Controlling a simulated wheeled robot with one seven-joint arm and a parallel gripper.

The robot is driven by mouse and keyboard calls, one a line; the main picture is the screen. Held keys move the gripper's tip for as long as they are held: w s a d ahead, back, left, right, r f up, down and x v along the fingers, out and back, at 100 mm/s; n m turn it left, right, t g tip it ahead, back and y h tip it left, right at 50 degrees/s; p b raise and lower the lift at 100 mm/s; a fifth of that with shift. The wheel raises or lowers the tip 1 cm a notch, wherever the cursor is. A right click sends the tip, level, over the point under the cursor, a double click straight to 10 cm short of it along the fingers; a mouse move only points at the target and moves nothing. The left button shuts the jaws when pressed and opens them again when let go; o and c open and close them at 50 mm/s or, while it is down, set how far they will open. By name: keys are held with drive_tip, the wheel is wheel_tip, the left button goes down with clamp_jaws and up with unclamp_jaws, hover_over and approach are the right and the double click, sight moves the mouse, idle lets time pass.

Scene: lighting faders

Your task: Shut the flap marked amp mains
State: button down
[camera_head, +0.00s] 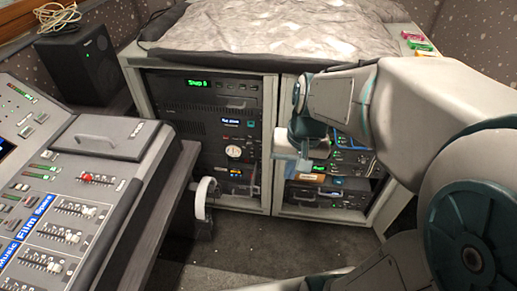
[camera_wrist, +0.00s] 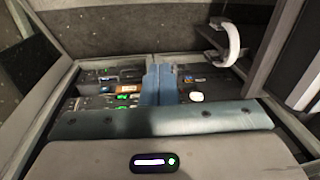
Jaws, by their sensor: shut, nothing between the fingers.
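I cannot read an "amp mains" mark in either view, so I cannot tell which part is that flap. A grey lid with a handle (camera_head: 100,137) lies closed on the console at left; its small label is unreadable. The rack's left bay (camera_head: 212,108) and right bay (camera_head: 352,187) hold black units with lit displays. My gripper (camera_head: 291,168) is in front of the right bay, near the post between the bays, and hides part of the units. In the wrist view my gripper's blue fingers (camera_wrist: 160,68) are together and empty, pointing at the rack; contact cannot be told.
A console with faders (camera_head: 60,235) fills the left. A white curved handle (camera_head: 203,198) stands out between console and rack. A black speaker (camera_head: 77,60) is at back left. A grey cloth (camera_head: 270,28) covers the rack top. Carpet (camera_head: 255,245) in front is clear.

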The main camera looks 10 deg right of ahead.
drive_tip(key=w+d+f+m+t+y+b, duration=0.4)
drive_tip(key=w+f+m+b, duration=0.35)
drive_tip(key=f, duration=1.05)
drive_tip(key=w+d+f+m+t+y+b, duration=0.1)
drive_tip(key=w+d+f+m+y+b, duration=0.55)
drive_tip(key=f, duration=1.25)
drive_tip(key=w+d+f+m+t+y+b, duration=0.35)
drive_tip(key=w+f+m+b, duration=0.5)
drive_tip(key=f, duration=0.95)
drive_tip(key=w+a+n+b, duration=0.1)
drive_tip(key=w+a+b, duration=0.3)
drive_tip(key=w+a, duration=0.4)
drive_tip(key=a, duration=0.4)
drive_tip(key=shift+w+a+f+g, duration=0.25)
drive_tip(key=shift+w+a+g, duration=0.1)
drive_tip(key=shift+w, duration=0.05)
drive_tip(key=shift+r, duration=0.1)
